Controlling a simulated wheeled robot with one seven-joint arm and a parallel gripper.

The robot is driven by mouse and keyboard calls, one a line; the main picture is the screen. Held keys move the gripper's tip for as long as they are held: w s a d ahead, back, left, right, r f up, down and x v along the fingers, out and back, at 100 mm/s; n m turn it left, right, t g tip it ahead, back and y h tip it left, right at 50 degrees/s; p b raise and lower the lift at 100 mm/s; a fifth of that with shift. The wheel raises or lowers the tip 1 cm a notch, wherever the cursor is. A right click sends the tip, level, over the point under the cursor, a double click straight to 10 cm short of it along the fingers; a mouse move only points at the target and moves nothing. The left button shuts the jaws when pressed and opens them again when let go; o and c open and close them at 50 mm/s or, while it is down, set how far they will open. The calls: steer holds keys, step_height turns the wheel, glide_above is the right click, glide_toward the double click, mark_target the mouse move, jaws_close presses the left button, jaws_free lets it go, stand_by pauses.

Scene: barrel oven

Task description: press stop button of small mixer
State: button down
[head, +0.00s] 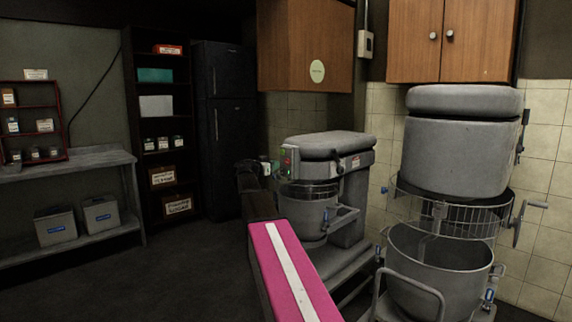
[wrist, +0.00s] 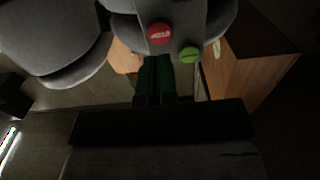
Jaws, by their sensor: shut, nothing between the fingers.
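The small mixer (head: 330,150) stands right of centre in the head view, grey, with a wire guard and bowl. Its control panel (head: 289,160) is on the left front of its head. In the wrist view the red button (wrist: 160,33), with white lettering too small to read surely, sits beside a green button (wrist: 190,53) on a grey panel. My gripper (wrist: 156,62) is shut and empty; its dark green fingers point at the panel, with their tips just below the red button in the picture. Contact cannot be told. In the head view my arm hides part of the mixer's left side.
A larger mixer (head: 462,150) with a wire guard and bowl stands at the right. Wooden cabinets (head: 305,45) hang above. A dark fridge (head: 222,125), a shelf unit (head: 160,105) and a metal table (head: 75,160) stand behind left. The floor at left is clear.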

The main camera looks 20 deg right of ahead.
steer(key=shift+x, duration=2.85)
steer(key=shift+a, duration=0.1)
glide_toward(286, 162)
steer(key=shift+s+r, duration=0.1)
steer(key=shift+s, duration=0.1)
